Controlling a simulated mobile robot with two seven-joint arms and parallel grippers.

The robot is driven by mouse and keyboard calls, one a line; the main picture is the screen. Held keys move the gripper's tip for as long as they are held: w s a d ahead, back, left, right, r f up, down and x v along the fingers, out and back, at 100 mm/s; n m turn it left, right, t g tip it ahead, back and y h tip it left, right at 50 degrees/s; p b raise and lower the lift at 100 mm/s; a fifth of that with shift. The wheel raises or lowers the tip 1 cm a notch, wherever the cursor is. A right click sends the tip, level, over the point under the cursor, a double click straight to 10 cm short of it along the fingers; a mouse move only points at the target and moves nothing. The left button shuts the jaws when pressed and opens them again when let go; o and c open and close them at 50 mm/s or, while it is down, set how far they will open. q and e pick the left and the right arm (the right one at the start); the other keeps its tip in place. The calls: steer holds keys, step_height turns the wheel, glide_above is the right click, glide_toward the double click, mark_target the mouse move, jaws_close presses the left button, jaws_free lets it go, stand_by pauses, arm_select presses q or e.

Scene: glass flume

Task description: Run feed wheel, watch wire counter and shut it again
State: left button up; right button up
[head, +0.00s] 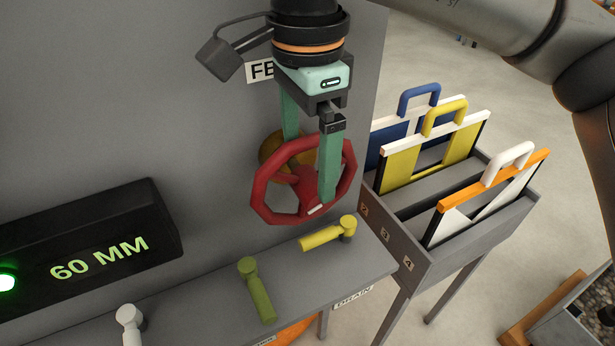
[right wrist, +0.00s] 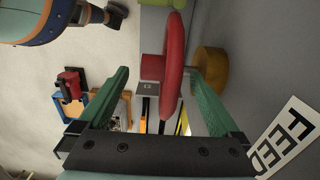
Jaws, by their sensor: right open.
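The red feed wheel (head: 262,190) stands out from the grey wall on a brass-coloured hub (head: 272,150). My right gripper (head: 308,168) hangs over it from above, its green fingers open on either side of the wheel. In the right wrist view the red rim (right wrist: 172,60) lies between the two spread fingers (right wrist: 158,74), with gaps on both sides. The black counter (head: 100,258) at lower left reads 60 MM in green, with a lit green lamp (head: 6,281) at its left. My left gripper is out of view.
A ledge below carries a white lever (head: 130,322), a green lever (head: 256,290) and a yellow lever (head: 328,234). A grey rack (head: 470,240) at right holds blue, yellow and orange-edged framed panels with handles. The FEED label (right wrist: 290,138) is beside the wheel.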

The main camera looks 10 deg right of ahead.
mark_target(308, 180)
steer(key=shift+f, duration=2.05)
steer(key=shift+c, duration=0.3)
jaws_close()
